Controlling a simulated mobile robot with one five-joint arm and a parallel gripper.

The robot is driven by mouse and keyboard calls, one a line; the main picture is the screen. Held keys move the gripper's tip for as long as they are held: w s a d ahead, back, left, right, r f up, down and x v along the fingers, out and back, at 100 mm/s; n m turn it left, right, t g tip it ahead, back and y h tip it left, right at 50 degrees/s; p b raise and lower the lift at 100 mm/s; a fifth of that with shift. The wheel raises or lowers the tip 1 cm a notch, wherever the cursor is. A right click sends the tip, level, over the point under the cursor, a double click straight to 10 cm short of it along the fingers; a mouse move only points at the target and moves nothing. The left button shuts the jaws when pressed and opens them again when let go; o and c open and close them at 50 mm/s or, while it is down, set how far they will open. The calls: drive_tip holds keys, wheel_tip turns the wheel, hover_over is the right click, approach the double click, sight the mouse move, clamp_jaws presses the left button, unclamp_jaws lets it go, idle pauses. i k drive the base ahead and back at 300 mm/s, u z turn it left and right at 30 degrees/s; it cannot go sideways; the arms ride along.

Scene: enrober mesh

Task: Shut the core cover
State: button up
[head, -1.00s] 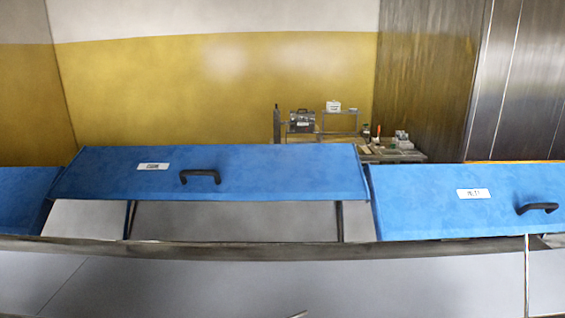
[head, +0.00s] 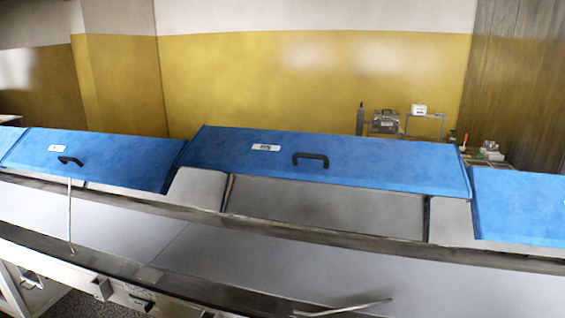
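A wide blue cover (head: 380,160) with a black handle (head: 311,160) and a small white label (head: 265,148) sits in the middle of the machine in the head view. I cannot read the label for certain, so I cannot confirm that this is the core cover. It sits higher than the covers beside it. A grey recessed panel (head: 325,207) shows below its front edge. My gripper is not clearly in view, and nothing is seen touching the cover.
Lower blue covers flank it at left (head: 105,160) and right (head: 520,205). A long grey machine top (head: 300,262) runs in front. A thin upright rod (head: 70,215) stands at left; another thin metal piece (head: 345,307), unidentified, lies bottom centre. A cart (head: 425,138) stands behind.

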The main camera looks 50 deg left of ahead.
sight(359, 185)
drive_tip(key=u, duration=0.2)
drive_tip(key=k, duration=0.15)
drive_tip(key=u, duration=1.5)
